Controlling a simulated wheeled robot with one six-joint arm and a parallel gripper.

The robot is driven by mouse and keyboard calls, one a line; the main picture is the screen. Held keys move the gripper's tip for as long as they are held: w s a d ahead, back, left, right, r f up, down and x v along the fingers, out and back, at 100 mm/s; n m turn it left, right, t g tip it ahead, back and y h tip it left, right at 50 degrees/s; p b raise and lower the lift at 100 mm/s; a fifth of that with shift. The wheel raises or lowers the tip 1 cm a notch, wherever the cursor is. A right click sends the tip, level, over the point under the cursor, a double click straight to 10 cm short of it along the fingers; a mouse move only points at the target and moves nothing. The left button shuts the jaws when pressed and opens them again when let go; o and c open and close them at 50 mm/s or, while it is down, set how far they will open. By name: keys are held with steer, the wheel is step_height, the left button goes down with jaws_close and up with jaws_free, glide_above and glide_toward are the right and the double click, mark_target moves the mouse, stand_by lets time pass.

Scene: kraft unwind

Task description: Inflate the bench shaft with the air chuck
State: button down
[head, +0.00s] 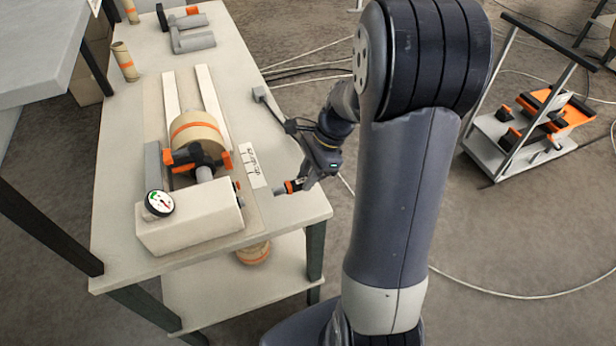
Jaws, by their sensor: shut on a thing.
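The air chuck (282,190), with a grey tip and an orange band, is held in my gripper (300,183), which is shut on it. The chuck points left, above the bench's right edge area, apart from the pale block. The bench shaft (204,173) shows as a short grey end between the brown roll (197,128) and the pale block (190,221). Most of the shaft is hidden by the roll and the black and orange clamp (193,157).
The bench (120,205) has a lower shelf with another roll (254,253). A printed strip (252,165) lies right of the roll. Grey parts (192,41) and small cores (125,62) stand at the back. A cart (520,130) stands right, with hoses across the floor.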

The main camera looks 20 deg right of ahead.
mark_target(277, 189)
steer(key=shift+a+b, duration=0.35)
steer(key=shift+a, duration=2.7)
steer(key=shift+a+p, duration=0.4)
steer(key=shift+p, duration=0.05)
stand_by(4.5)
